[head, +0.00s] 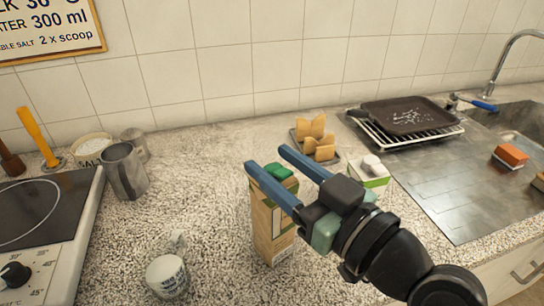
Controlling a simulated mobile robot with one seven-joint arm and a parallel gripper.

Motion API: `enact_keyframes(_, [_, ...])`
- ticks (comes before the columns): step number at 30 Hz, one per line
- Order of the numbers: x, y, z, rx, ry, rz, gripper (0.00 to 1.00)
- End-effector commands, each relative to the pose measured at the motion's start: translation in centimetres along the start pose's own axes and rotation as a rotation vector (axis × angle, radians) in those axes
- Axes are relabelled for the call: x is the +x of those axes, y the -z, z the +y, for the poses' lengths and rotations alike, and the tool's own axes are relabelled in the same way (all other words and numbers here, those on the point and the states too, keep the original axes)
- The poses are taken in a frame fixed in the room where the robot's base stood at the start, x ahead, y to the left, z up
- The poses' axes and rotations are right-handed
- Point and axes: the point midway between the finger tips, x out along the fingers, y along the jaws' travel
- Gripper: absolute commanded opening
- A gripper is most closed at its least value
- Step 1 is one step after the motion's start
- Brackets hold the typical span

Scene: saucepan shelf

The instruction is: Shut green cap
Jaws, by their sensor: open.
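A tan and white carton (268,228) stands upright on the speckled counter in the middle of the head view. The green cap (279,171) is on its top. I cannot tell from this view whether the cap is open or closed. My gripper (267,158) reaches in from the lower right with its two blue fingers apart. It is over the carton's top, and the cap shows between the fingers. I cannot tell whether a finger touches the cap. My gripper hides part of the carton's top and right side.
A small green and white box (370,176) and a toast rack (317,140) stand behind. A white mug (167,276) is at front left, a metal mug (124,172) by the stove (45,228). A dark pan (406,115) is at back right.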

Motion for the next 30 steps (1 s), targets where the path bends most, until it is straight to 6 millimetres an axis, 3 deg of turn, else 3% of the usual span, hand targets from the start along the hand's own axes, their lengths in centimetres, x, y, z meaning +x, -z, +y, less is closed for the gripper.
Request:
enact_keyframes(4, [1.13,-0.01,-0.05,-0.001,0.001,-0.001,0.55])
enact_keyframes(13, [1.34,-0.02,-0.03,-0.001,0.0,0.0,0.55])
enact_keyframes(22, [1.31,-0.01,-0.03,-0.001,0.0,-0.001,0.03])
enact_keyframes(30, [1.3,-0.2,-0.02,-0.001,0.0,0.006,0.0])
